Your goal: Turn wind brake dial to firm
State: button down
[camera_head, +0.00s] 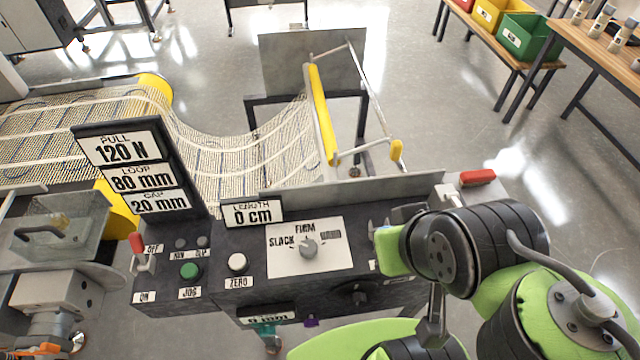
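The wind brake dial (309,248) is a small grey knob on a white plate (338,266) on top of the dark console. Around it are the labels SLACK at its left, FIRM above it and a third, unreadable one at its upper right. Its pointer is too small to read surely. My gripper (374,232) is at the right edge of the plate, to the right of the dial and apart from it. Its fingers are small and partly hidden by my green and black wrist, so I cannot tell whether they are open or shut.
The console also carries a white ZERO button (237,262), a green JOG button (189,271), a red-tipped lever (137,243) and a LENGTH sign (252,213). A dark knob (358,294) is on its front. A raised grey plate (350,192) stands behind the dial. Mesh (240,160) hangs beyond.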

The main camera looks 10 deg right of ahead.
aim_at(308, 248)
jog(key=j+u, duration=0.2)
jog(key=u, duration=0.15)
jog(key=j+u, duration=0.45)
jog(key=u, duration=0.25)
